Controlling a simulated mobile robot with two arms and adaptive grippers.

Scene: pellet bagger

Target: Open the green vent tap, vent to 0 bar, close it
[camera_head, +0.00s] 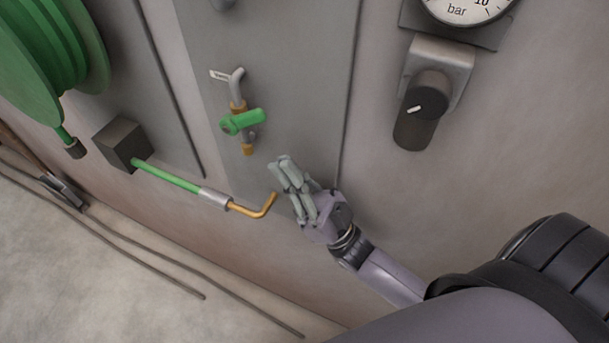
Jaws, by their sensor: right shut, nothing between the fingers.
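The green vent tap (242,122) sits on a small brass and grey pipe on the grey wall panel, left of the picture's middle. Its green handle lies across the pipe, tilted slightly up to the right. A pressure gauge (466,8) marked "bar" is cut off by the top edge, so its needle is not visible. My right gripper (284,162) is shut and empty, below and right of the tap and apart from it. My left gripper is not in view.
A green hose reel (55,50) hangs at the upper left. A green lance with a bent brass tip (262,207) sticks out from a dark block (122,143), close to the left of my right gripper. A black knob (428,100) is under the gauge. Cables lie on the floor.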

